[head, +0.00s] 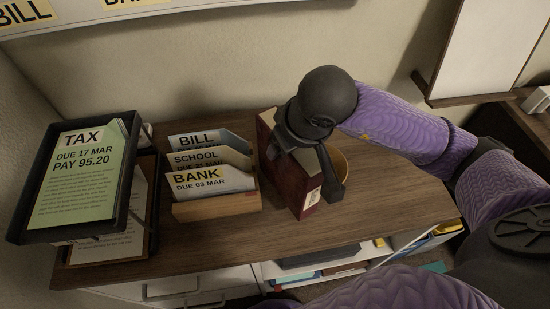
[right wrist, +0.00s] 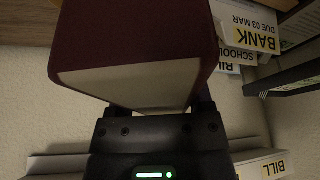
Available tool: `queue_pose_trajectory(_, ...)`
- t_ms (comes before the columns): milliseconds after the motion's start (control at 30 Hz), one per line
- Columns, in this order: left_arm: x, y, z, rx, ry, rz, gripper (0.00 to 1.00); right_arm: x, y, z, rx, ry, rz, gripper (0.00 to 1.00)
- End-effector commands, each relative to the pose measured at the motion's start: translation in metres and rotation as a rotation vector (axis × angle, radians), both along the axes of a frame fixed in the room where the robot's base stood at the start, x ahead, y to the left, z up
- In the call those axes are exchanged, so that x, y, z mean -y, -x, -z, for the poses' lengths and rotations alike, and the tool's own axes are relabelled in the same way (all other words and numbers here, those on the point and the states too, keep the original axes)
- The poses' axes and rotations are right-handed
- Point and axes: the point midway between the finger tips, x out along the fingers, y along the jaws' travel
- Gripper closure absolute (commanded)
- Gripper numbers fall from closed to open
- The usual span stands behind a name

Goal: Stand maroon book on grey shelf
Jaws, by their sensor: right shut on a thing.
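The maroon book (head: 288,180) is upright near the front of the wooden desk, right of the letter holder. My right gripper (head: 305,148) is shut on it from above, and I cannot tell whether its lower edge touches the desk. In the right wrist view the book (right wrist: 140,35) fills the upper middle, its pale page edge facing the gripper (right wrist: 160,108). A pale ledge (head: 80,22) with yellow labels at the top left may be the grey shelf; only its lower part shows. My left gripper is not in view.
A wooden holder (head: 215,207) with BILL, SCHOOL and BANK cards stands just left of the book. A black tray (head: 22,222) with a green TAX sheet is at the left. A round tan object (head: 341,163) is partly hidden behind the gripper. Desk at the right is clear.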

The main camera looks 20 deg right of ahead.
Motion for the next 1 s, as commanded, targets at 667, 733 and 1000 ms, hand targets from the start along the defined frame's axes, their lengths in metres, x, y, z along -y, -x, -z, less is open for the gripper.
queue_pose_trajectory(667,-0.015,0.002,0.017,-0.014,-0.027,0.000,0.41,0.000,0.000,0.047,0.002,0.000,-0.001,0.28)
queue_pose_trajectory(733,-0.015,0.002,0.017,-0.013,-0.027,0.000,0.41,0.000,0.000,0.046,0.002,0.000,-0.001,0.13)
queue_pose_trajectory(1000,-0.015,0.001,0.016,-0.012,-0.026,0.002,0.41,0.000,0.000,0.046,0.002,0.000,0.000,0.00)
